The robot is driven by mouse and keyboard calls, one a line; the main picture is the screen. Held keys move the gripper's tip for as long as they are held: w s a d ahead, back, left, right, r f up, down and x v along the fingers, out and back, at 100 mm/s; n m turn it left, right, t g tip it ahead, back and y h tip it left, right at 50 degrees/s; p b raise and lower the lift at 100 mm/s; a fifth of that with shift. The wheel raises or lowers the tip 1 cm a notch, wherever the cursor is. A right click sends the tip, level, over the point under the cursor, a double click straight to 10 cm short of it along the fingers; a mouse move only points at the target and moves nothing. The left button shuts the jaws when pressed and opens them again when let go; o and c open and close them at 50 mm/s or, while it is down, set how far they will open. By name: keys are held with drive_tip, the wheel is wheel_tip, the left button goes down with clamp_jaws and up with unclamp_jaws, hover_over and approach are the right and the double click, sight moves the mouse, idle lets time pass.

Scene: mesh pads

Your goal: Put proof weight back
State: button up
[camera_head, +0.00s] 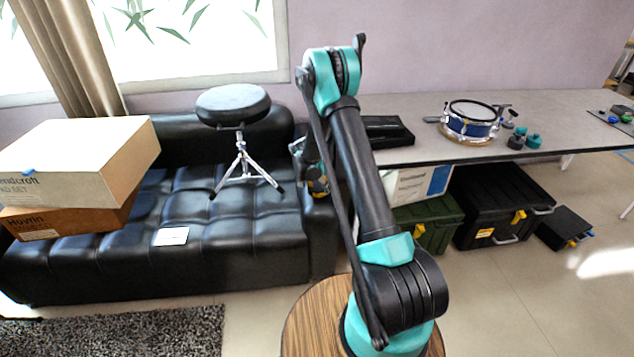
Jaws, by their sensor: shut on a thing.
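My gripper (319,186) is at the far end of my arm, low in front of the right armrest of the black sofa. It is partly hidden behind my arm's links. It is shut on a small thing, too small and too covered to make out. I cannot tell whether that is the proof weight. On the grey table, small teal and dark pieces (532,141) stand right of a blue drum (470,122). An open black case (386,131) lies at the table's left end.
A black stool (233,105) stands on the sofa (250,245), with boxes (85,160) to its left. Cases (500,200) and a green crate (428,222) fill the floor under the table (420,107). A round wooden top (305,325) surrounds my arm's base.

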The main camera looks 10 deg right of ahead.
drive_tip(key=shift+f, duration=0.75)
drive_tip(key=shift+f, duration=0.1)
drive_tip(key=o, duration=1.9)
drive_tip(key=shift+c, duration=0.2)
